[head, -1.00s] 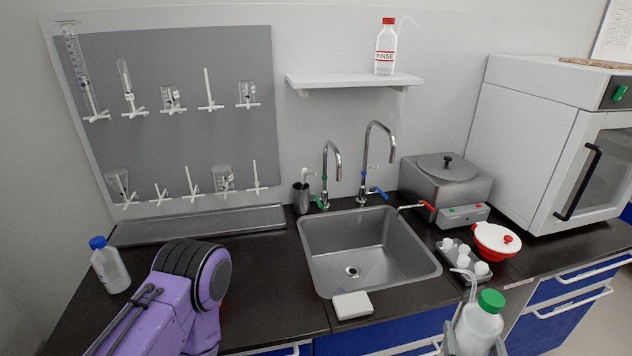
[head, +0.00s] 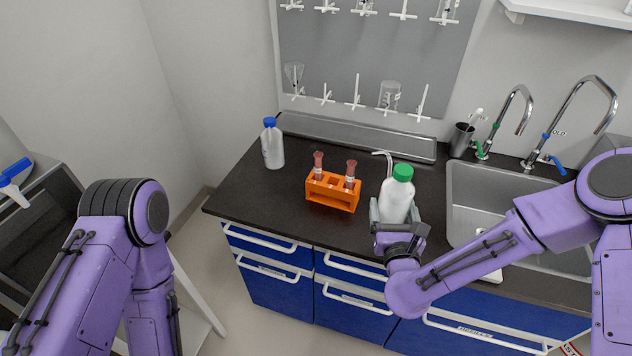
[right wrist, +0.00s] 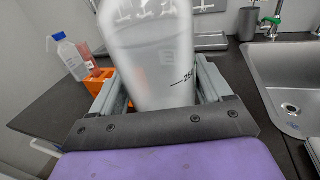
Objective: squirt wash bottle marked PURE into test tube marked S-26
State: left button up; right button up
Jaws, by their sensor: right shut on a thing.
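My right gripper (head: 396,222) is shut on a white wash bottle (head: 397,198) with a green cap and a bent spout pointing left. The bottle is upright over the counter, just right of the orange rack, and also shows in the right wrist view (right wrist: 160,70). Its label cannot be read. The orange rack (head: 332,194) holds two tubes with reddish-brown tops, a left tube (head: 318,166) and a right tube (head: 350,174); their marks are too small to read. My left arm is at the left of the head view, its gripper out of view.
A blue-capped bottle (head: 272,146) stands on the counter left of the rack. The sink (head: 480,190) with two taps is at the right. A pegboard (head: 375,50) with glassware hangs behind. The counter in front of the rack is clear.

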jog(key=w+a+m+h, duration=0.1)
jog(key=w+a, duration=0.3)
jog(key=a, duration=0.3)
jog(key=w+a+m+h, duration=0.1)
jog(key=w+a+h, duration=0.1)
jog(key=w+a, duration=0.35)
jog(key=f+b, duration=0.1)
jog(key=f, duration=0.1)
jog(key=f+b, duration=0.3)
jog(key=f, duration=0.1)
jog(key=shift+s+a+f, duration=0.25)
jog(key=shift+s+a, duration=0.05)
jog(key=shift+s, duration=0.1)
jog(key=shift+f+b, duration=0.3)
jog(key=shift+b, duration=0.3)
jog(key=shift+r, duration=0.1)
jog(key=shift+s, duration=0.15)
